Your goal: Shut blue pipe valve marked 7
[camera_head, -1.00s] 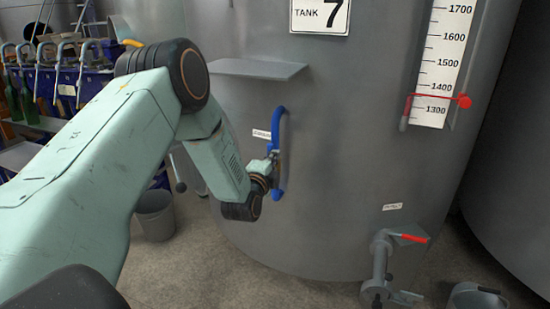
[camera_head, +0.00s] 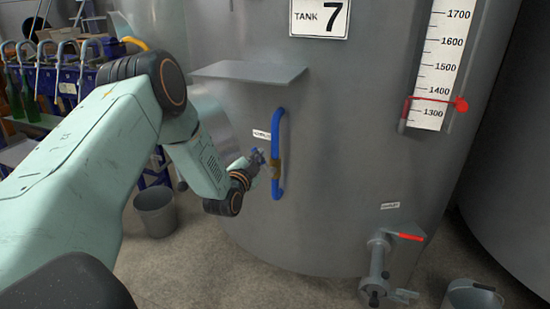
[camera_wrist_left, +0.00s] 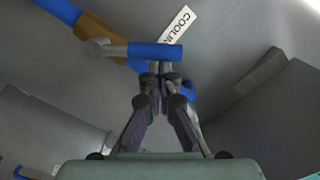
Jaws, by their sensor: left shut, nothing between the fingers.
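The blue pipe (camera_head: 279,120) runs vertically on the front of the tank marked 7 (camera_head: 321,18), with a brass valve body (camera_head: 276,169) midway. In the left wrist view the brass body (camera_wrist_left: 98,40) has a grey hub and a blue lever (camera_wrist_left: 155,51), which lies at an angle to the pipe. My left gripper (camera_head: 251,165) is just left of the valve. In the wrist view its shut, empty fingertips (camera_wrist_left: 160,68) are right beside the lever; I cannot tell if they touch it. The far end of the pipe is partly hidden behind the fingers. My right gripper is not in view.
A grey shelf (camera_head: 249,73) juts from the tank above the pipe. A lower outlet with a red handle (camera_head: 411,237) is at right. A level gauge (camera_head: 441,70) is at upper right. Buckets (camera_head: 155,212) stand on the floor. Blue trolleys (camera_head: 60,85) are at left.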

